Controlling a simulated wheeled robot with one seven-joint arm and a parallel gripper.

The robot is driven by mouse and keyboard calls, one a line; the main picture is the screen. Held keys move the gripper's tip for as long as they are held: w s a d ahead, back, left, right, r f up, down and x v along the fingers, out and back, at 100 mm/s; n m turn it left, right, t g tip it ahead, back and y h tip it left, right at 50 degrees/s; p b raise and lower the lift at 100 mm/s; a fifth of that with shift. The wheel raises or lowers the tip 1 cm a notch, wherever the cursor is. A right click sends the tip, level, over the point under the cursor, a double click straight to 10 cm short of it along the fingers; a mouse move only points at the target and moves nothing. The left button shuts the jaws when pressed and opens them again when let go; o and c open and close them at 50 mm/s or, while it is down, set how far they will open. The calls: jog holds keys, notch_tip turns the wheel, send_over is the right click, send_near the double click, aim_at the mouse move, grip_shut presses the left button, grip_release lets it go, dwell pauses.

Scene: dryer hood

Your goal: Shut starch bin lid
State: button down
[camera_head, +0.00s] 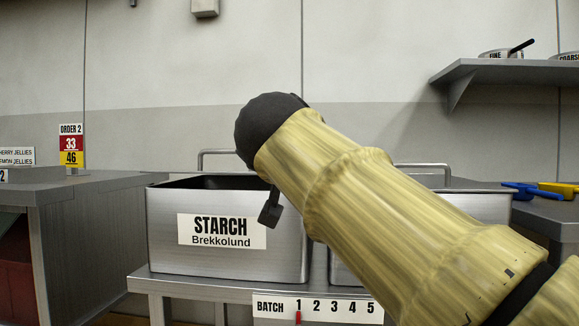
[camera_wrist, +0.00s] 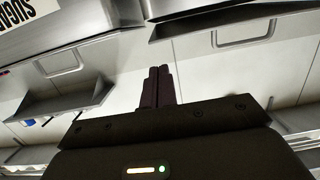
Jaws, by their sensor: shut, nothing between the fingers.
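The starch bin (camera_head: 170,258) is a metal box with a white STARCH label, left of centre in the head view. Its top shows a dark opening at the left. A metal handle loop (camera_head: 203,160) stands behind the rim. I cannot make out the lid panel itself, as my arm covers much of the bin's right side. My gripper (camera_wrist: 159,70) is shut and empty in the wrist view, its dark fingers side by side and touching nothing visible. The wrist view is upside down. In the head view my wrist hides most of the gripper.
A second metal bin (camera_head: 462,206) stands to the right, partly behind my arm. Both bins stand on a metal bench with a batch strip (camera_head: 318,308). A counter (camera_head: 95,195) is at the left. A wall shelf (camera_head: 510,71) is at the upper right. Blue and yellow tools lie at the right.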

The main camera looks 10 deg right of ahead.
jog(key=shift+d, duration=0.3)
jog(key=c, duration=2)
grip_release()
jog(key=o, duration=0.3)
jog(key=shift+a, duration=0.1)
jog(key=shift+o, duration=1.1)
jog(key=shift+w+f+p, duration=0.3)
jog(key=shift+w+p, duration=0.05)
jog(key=shift+p, duration=0.3)
notch_tip(320, 180, down, 18)
jog(key=w+d+n+g+y+p, duration=0.1)
jog(key=w+n+g+y+p, duration=0.2)
jog(key=g+p, duration=0.8)
jog(key=s+d+f+g+y+p, duration=0.1)
jog(key=s+f+p, duration=0.4)
jog(key=s+p, duration=0.2)
jog(key=s+d+f+p, duration=0.2)
jog(key=s+f+p, duration=0.4)
jog(key=s, duration=0.5)
jog(key=shift+g+y+p, duration=0.4)
jog(key=shift+p, duration=0.8)
